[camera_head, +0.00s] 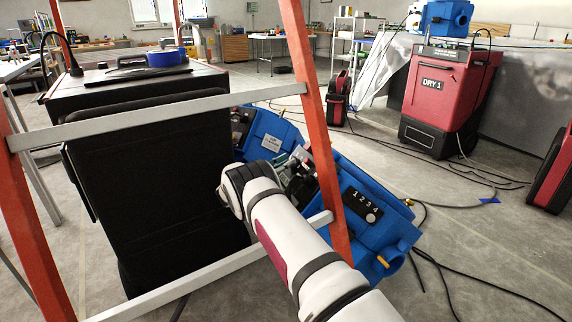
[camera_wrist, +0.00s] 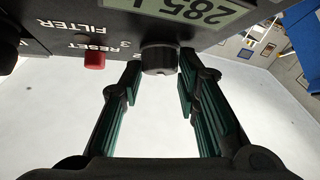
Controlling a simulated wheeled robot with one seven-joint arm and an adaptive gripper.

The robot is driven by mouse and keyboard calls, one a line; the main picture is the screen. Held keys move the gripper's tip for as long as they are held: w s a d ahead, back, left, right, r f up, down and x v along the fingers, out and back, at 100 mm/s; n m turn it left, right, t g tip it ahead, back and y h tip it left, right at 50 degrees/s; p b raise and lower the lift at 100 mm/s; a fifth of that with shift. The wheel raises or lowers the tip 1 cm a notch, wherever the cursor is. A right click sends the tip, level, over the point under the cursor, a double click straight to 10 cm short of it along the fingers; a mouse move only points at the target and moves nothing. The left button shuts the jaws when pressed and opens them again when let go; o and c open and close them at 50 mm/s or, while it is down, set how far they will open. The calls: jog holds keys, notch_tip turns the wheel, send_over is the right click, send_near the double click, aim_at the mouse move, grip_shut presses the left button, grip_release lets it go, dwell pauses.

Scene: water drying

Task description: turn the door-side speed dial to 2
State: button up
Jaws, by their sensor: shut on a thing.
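A black round dial (camera_wrist: 160,58) sits on a dark panel in the wrist view. My gripper (camera_wrist: 160,70) has one green-padded finger on each side of it, shut on it. Small upside-down digits, including a 3, show left of the dial; its pointer mark cannot be made out. In the head view my gripper (camera_head: 298,172) is at the blue units behind the red post, and its fingertips and the held dial are hidden. A blue unit (camera_head: 350,180) there bears a black plate marked 1 2 3 4 (camera_head: 365,203) with a pale knob.
The panel has a display reading 285 (camera_wrist: 205,8) and a red reset button (camera_wrist: 94,60). An orange-red and grey frame (camera_head: 312,100) stands close around the arm, beside a large black case (camera_head: 155,190). Cables cross the floor at right. A red DRY 1 unit (camera_head: 445,95) stands behind.

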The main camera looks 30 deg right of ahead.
jog(key=shift+w+m+g+h, duration=0.15)
jog(key=shift+m+g+h, duration=0.15)
jog(key=shift+m+g, duration=0.95)
jog(key=o, duration=1.2)
jog(key=shift+c, duration=0.2)
jog(key=a+f, duration=0.1)
jog(key=a, duration=0.6)
jog(key=shift+a, duration=0.2)
jog(key=shift+f, duration=0.1)
